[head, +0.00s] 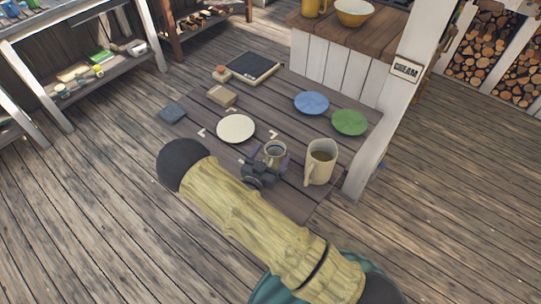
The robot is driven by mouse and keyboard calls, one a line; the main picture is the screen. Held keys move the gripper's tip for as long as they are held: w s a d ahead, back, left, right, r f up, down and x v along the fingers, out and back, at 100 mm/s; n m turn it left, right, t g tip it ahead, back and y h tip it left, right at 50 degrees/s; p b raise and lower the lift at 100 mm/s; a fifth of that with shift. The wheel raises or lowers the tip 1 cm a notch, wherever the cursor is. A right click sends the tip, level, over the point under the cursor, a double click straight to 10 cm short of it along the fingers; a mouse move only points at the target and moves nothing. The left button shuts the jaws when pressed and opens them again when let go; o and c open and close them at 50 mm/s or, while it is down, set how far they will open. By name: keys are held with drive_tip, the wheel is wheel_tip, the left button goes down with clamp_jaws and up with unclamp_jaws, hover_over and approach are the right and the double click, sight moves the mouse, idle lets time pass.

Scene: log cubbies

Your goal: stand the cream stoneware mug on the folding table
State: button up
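A small cream-grey mug (274,149) is upright between the purple-grey fingers of my gripper (271,158), over the right front part of the folding table (300,127). I cannot tell whether the fingers touch the mug or whether its base rests on the planks. My gripper's dark body hides the mug's lower part. A larger cream mug or jug (321,164) with a handle and a brownish content stands upright just right of my gripper. The table is a dark plank top.
A cream plate (236,129) lies left of the gripper, with white corner marks (202,133) around it. A blue plate (311,103), a green plate (349,122), a wooden box (221,96) and a dark framed slate (252,67) lie farther back. A white post (389,100) rises at the right edge.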

drive_tip(key=shift+r, duration=0.2)
drive_tip(key=b+v, duration=0.2)
drive_tip(key=v, duration=1)
drive_tip(key=shift+d, duration=0.1)
idle(0.4)
drive_tip(key=w+d+g+y, duration=0.1)
drive_tip(key=w, duration=0.1)
drive_tip(key=w+r+g+y, duration=0.1)
drive_tip(key=w+g, duration=0.1)
drive_tip(key=w+d+g+y, duration=0.1)
drive_tip(key=w+g+y, duration=0.1)
drive_tip(key=shift+w+d+r, duration=0.2)
drive_tip(key=shift+w+d, duration=0.1)
drive_tip(key=s+d+r+n+g+y, duration=0.2)
drive_tip(key=s+d+r+g, duration=0.2)
drive_tip(key=s+d+r, duration=0.3)
drive_tip(key=s+d+r+n+g+y, duration=0.2)
drive_tip(key=s+d+r, duration=0.4)
drive_tip(key=d, duration=0.5)
drive_tip(key=shift+s+r+n+g, duration=0.4)
drive_tip(key=shift+s+n+g, duration=0.4)
drive_tip(key=shift+g, duration=0.4)
